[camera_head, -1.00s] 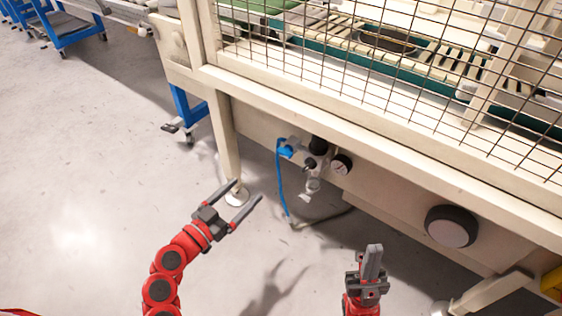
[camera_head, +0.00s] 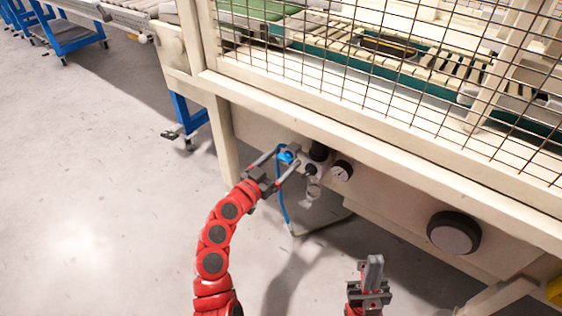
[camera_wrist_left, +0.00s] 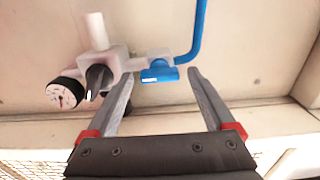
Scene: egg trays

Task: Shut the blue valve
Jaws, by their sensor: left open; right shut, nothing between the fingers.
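The blue valve (camera_head: 287,154) sits at the left end of a pale fitting on the machine's lower panel. In the left wrist view the valve (camera_wrist_left: 160,75) is a small blue part with a blue hose rising from it. My left gripper (camera_head: 286,157) is open, with its fingers pointing at the valve. In the left wrist view the valve lies between the lines of the two fingers (camera_wrist_left: 160,80), near their tips. I cannot tell whether they touch it. My right gripper (camera_head: 375,262) is shut and empty, low in the head view, away from the valve.
Next to the valve are a dark knob (camera_head: 318,151) and a round gauge (camera_head: 341,171). A large black round knob (camera_head: 453,232) is farther right on the panel. A wire mesh guard (camera_head: 400,70) stands above. The floor (camera_head: 110,190) at left is clear.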

